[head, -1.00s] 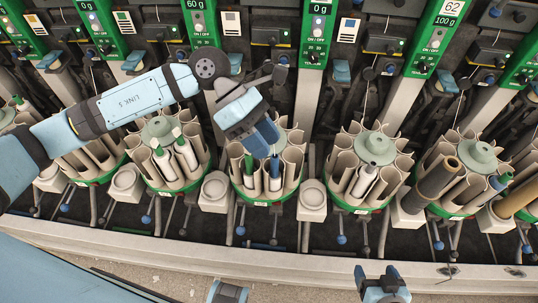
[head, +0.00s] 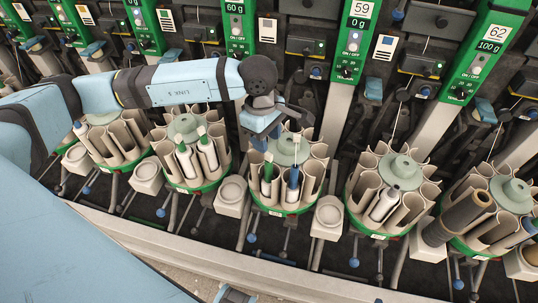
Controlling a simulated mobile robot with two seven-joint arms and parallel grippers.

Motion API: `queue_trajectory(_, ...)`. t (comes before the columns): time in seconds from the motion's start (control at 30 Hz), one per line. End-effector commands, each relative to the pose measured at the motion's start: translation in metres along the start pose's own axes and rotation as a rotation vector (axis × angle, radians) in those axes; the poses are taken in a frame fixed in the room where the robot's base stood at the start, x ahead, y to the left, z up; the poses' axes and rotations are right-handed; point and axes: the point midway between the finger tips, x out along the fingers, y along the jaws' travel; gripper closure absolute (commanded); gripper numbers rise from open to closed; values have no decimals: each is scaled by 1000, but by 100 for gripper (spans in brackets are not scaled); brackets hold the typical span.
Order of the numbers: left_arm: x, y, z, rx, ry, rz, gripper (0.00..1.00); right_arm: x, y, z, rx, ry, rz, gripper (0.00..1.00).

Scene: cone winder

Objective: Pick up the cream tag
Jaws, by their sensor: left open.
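My left gripper (head: 262,138) is open, pointing down over the back left of the middle round bobbin magazine (head: 283,211). Its jaws look empty, at or just above the magazine's pocket rims. A green bobbin (head: 267,172) and a blue bobbin (head: 293,178) stand in that magazine, in front of the gripper. I cannot single out the cream tag. Several small pale cards are fixed on the machine front, including a card with a small coloured mark (head: 385,48) and a striped card (head: 267,30).
Similar magazines stand on both sides, such as one with pale bobbins (head: 193,186) and one at the right (head: 380,233). Cream holders (head: 231,195) sit between them. Green control panels (head: 357,30) rise behind. Free room lies in front of the machine's rail.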

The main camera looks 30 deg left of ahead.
Motion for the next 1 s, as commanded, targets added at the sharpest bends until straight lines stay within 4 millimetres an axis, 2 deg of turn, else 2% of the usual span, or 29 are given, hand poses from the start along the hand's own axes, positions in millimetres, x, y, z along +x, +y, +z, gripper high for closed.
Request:
queue_trajectory(0.17,9,1,0,-1,-1,0,57,-1,0,-2,-2,0,0,23)
queue_trajectory(0.43,48,2,-2,-1,-1,-1,57,-5,1,-7,-10,9,2,23)
queue_trajectory(0.67,54,2,-2,-1,-1,1,57,-5,1,-4,-11,5,2,23)
queue_trajectory(0.7,54,2,-2,-1,-1,1,60,-5,1,-4,-11,5,2,23)
queue_trajectory(0.87,54,2,-2,-1,-1,1,96,-5,1,-4,-12,3,2,23)
queue_trajectory(1.0,54,2,-2,-1,-1,1,98,-5,1,-4,-12,3,2,23)
